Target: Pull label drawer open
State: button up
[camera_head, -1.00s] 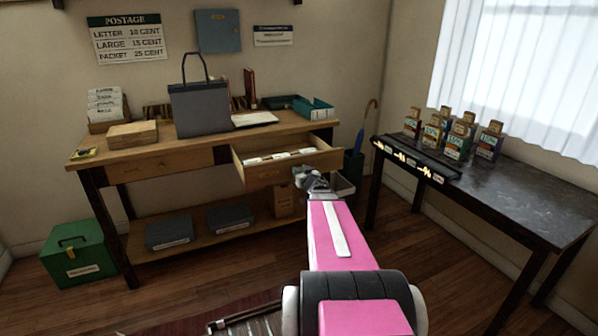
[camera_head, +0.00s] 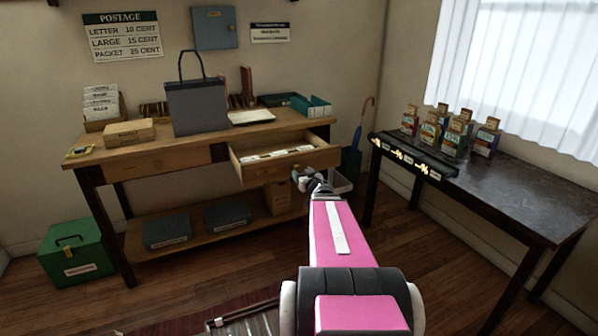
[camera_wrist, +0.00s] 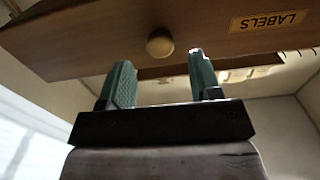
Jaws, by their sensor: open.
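The label drawer (camera_head: 290,168) stands pulled out from the right part of the wooden desk, with white cards inside it. In the wrist view its wooden front (camera_wrist: 110,38) carries a round knob (camera_wrist: 160,42) and a tag reading LABELS (camera_wrist: 268,21). My gripper (camera_wrist: 162,80) is open. Its two green fingers lie on either side of the knob in the picture, with the knob just beyond their tips and a visible gap. In the head view my gripper (camera_head: 308,180) is small beside the drawer front, so contact there is hard to judge.
The wooden desk (camera_head: 170,150) bears a dark bag (camera_head: 197,107) and a wooden box (camera_head: 130,132). A dark table (camera_head: 500,175) with several bottles stands at right. A green box (camera_head: 77,252) is on the floor at left. Floor before the desk is mostly clear.

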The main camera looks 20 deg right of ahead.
jog(key=s, duration=0.5)
jog(key=shift+s+d, duration=0.1)
jog(key=shift+s, duration=0.25)
jog(key=s+a+f+m+g+h, duration=0.25)
jog(key=a+f+g+h, duration=0.25)
jog(key=a+f+g, duration=0.45)
jog(key=s+a+f+n+g+y, duration=0.1)
jog(key=s+a+f+g+y, duration=0.1)
jog(key=s+a+g, duration=0.2)
jog(key=s+a+f+n+g+y, duration=0.1)
jog(key=s+a+g, duration=0.3)
jog(key=a, duration=0.7)
jog(key=shift+s+f+y, duration=0.7)
jog(key=shift+s+f, duration=0.05)
jog(key=shift+d+g, duration=0.15)
jog(key=shift+g, duration=0.1)
